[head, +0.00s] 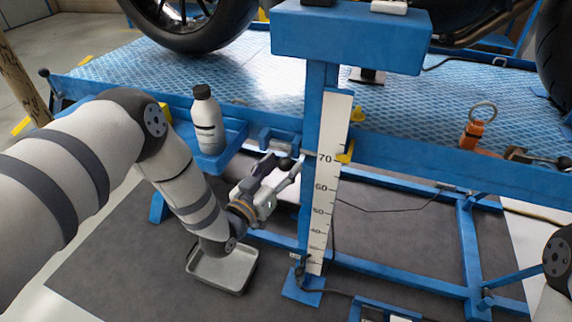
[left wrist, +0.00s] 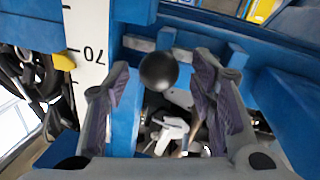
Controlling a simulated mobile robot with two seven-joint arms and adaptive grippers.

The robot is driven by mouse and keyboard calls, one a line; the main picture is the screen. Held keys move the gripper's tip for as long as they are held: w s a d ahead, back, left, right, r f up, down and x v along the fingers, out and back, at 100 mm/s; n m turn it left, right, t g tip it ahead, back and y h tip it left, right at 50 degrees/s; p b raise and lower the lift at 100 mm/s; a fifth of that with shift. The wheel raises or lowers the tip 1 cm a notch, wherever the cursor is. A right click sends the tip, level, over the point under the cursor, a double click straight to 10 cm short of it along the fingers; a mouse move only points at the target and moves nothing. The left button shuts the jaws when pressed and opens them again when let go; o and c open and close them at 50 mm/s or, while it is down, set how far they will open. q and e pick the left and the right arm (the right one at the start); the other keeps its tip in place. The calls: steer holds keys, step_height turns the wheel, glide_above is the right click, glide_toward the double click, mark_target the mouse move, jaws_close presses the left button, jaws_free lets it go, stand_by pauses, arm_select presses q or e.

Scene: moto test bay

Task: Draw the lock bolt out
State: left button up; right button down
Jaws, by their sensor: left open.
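The lock bolt shows as a round black knob (head: 285,162) beside the blue post, just under the edge of the lift table. It also shows in the left wrist view (left wrist: 158,71), in front of a blue bracket. My left gripper (head: 282,170) is open at the knob, with one finger to each side of it. In the left wrist view the knob appears between the two fingertips (left wrist: 162,74), with a gap on both sides. The bolt's shaft behind the knob is mostly hidden. My right gripper is out of view.
The blue post carries a white scale (head: 322,190) right beside the gripper. A grey bottle (head: 208,125) stands on a blue side shelf (head: 222,155) to the left. A metal tray (head: 222,268) lies on the floor below my left arm. A motorcycle wheel (head: 195,25) stands on the lift.

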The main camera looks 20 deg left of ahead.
arm_select(q)
steer(key=shift+x, duration=0.9)
steer(key=shift+c, duration=0.2)
steer(key=shift+s, duration=0.1)
jaws_close()
steer(key=shift+a, duration=2.6)
steer(key=shift+o, duration=0.2)
jaws_free()
steer(key=shift+a, duration=0.15)
